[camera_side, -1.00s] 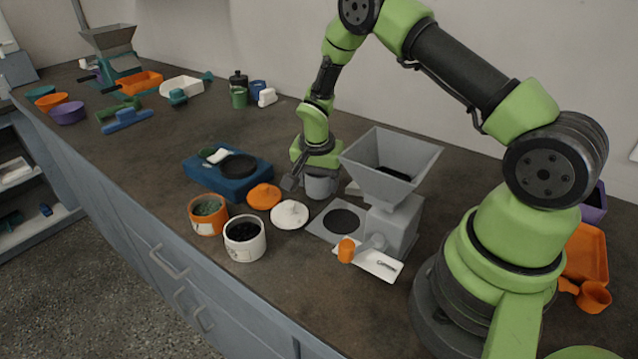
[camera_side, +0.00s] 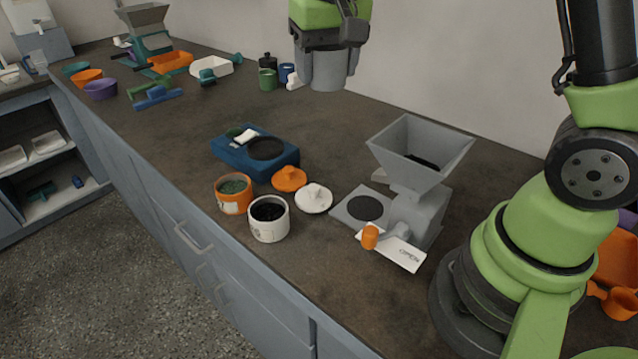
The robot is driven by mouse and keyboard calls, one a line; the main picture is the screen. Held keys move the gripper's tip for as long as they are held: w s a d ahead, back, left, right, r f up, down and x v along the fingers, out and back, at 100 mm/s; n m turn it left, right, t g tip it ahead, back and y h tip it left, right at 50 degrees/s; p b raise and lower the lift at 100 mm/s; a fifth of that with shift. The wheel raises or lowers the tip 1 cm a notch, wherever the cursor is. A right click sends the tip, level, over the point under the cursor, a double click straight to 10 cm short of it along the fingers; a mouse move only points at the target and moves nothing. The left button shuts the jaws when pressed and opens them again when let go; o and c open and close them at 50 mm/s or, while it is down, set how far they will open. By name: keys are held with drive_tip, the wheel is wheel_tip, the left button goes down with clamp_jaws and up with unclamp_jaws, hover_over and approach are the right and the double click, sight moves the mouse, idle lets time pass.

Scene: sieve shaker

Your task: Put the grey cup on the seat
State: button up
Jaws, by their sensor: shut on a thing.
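My gripper (camera_side: 332,48) is at the top of the side view, shut on the grey cup (camera_side: 328,71). The cup is upright and held well above the counter, in front of the wall. A grey machine with a square hopper (camera_side: 419,153) stands on the counter at the right of centre. The seat, a dark round disc (camera_side: 365,208), lies bare on the machine's flat base plate, left of the hopper body. My gripper and the cup are up and to the left of the hopper.
An orange-handled lever (camera_side: 370,237) and a white card marked OPEN (camera_side: 406,253) are in front of the machine. A blue scale (camera_side: 231,158), two filled jars (camera_side: 268,228) and their lids (camera_side: 313,198) stand to the left.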

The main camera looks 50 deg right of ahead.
drive_tip(key=shift+s+a+r+n, duration=0.25)
drive_tip(key=shift+a+r+n, duration=0.15)
drive_tip(key=shift+r, duration=0.15)
drive_tip(key=shift+s+a+r+n, duration=0.2)
drive_tip(key=shift+a+r+n, duration=0.1)
drive_tip(key=shift+r+n, duration=0.15)
drive_tip(key=w+d+f+m, duration=0.4)
drive_tip(key=d+f+m, duration=0.1)
drive_tip(key=d+f, duration=0.25)
drive_tip(key=m, duration=0.4)
approach(352, 160)
drive_tip(key=shift+m+g+h, duration=0.3)
drive_tip(key=shift+m+g, duration=0.1)
drive_tip(key=shift+m, duration=0.05)
drive_tip(key=f, duration=0.4)
drive_tip(key=w+f, duration=0.1)
drive_tip(key=shift+d+f, duration=0.15)
drive_tip(key=shift+f, duration=0.6)
drive_tip(key=o, duration=0.9)
drive_tip(key=shift+f, duration=0.15)
drive_tip(key=shift+o, duration=0.2)
